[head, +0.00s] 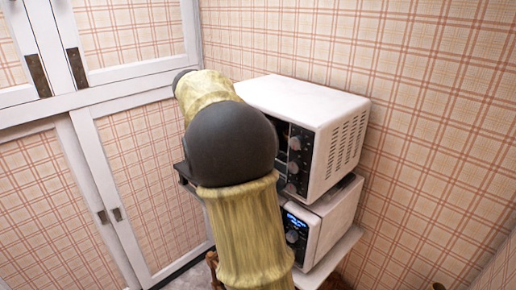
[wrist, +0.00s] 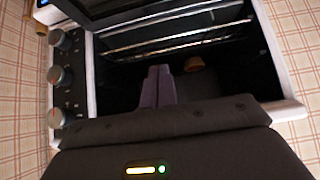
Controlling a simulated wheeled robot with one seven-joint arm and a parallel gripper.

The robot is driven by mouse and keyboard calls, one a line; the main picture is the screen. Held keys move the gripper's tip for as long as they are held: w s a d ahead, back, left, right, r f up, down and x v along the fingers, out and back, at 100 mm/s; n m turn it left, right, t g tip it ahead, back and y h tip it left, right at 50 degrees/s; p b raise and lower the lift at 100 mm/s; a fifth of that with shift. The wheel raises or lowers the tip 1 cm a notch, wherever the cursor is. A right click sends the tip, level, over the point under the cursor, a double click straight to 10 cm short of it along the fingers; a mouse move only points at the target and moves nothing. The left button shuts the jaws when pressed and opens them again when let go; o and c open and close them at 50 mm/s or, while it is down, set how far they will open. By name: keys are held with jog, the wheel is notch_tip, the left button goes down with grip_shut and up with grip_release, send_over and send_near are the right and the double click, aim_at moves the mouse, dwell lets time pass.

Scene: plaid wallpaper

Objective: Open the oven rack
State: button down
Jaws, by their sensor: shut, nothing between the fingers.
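The white oven (head: 315,115) is the upper of two stacked appliances, with a dark control panel and knobs on its front. My arm hides most of its front in the head view. In the wrist view the oven's open front (wrist: 290,108) shows a dark interior, and shiny metal bars, apparently the rack (wrist: 180,35), run across the upper part. My gripper (wrist: 160,72) is shut and empty, its fingers together over the dark opening, below the bars in the picture. I cannot tell whether the fingertips touch anything. The gripper is hidden in the head view.
A second white appliance (head: 325,222) with a blue display stands under the oven. Knobs (wrist: 60,77) line the oven's left side in the wrist view. White-framed plaid cabinet doors (head: 150,180) stand at the left. A plaid wall is close behind and right.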

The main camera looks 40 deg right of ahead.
jog(key=shift+s, duration=0.1)
jog(key=p+x, duration=0.4)
jog(key=x, duration=0.6)
dwell(0.4)
